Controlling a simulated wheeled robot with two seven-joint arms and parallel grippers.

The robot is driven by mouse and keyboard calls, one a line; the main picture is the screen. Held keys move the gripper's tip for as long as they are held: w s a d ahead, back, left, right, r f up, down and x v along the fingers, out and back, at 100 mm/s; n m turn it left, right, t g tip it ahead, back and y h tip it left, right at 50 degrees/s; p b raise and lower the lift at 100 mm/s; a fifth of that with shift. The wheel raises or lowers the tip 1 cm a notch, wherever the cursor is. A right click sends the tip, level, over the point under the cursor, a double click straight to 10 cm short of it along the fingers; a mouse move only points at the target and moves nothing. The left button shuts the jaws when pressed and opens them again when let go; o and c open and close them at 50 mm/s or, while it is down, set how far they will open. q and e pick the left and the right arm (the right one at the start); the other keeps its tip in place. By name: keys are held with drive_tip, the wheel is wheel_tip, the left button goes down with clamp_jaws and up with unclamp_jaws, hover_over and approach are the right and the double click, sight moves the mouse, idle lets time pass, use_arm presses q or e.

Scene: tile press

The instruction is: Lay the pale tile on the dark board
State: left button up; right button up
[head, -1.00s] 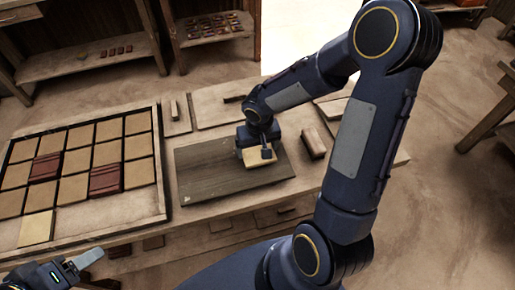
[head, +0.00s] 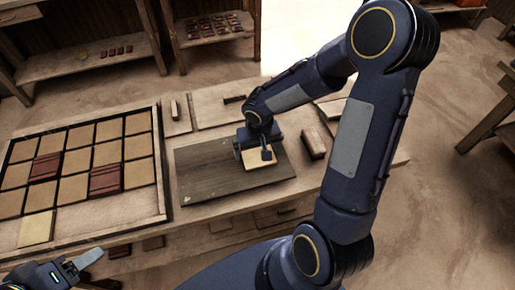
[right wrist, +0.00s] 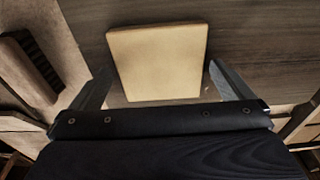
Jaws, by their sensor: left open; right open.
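A pale tan square tile (head: 262,163) lies on the dark board (head: 210,173), near its right part. In the right wrist view the tile (right wrist: 158,60) lies flat on the dark wood, between and just ahead of the two spread fingers. My right gripper (head: 252,155) is open over the tile, with a gap showing on both sides of it. It partly hides the tile in the head view. My left gripper (head: 79,264) is open and empty at the lower left, in front of the table edge.
A shallow tray (head: 110,212) at the left holds several tan tiles, two dark red ones and a paler one (head: 37,228) at its front left. Shelves with small pieces are at the back.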

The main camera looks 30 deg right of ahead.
sight(259, 158)
wheel_tip(259, 158, up, 12)
drive_tip(key=s+f, duration=0.1)
drive_tip(key=s, duration=0.1)
drive_tip(key=s+a+r+t+y, duration=0.2)
drive_tip(key=s+r, duration=0.1)
drive_tip(key=s, duration=0.4)
drive_tip(key=s+a+r+n+t+y, duration=0.1)
drive_tip(key=s+a+r+t+y, duration=0.1)
drive_tip(key=s+r, duration=0.2)
drive_tip(key=s, duration=0.3)
drive_tip(key=shift+s+a+p, duration=0.15)
drive_tip(key=shift+s+p, duration=0.2)
drive_tip(key=shift+s, duration=0.05)
drive_tip(key=shift+a, duration=0.1)
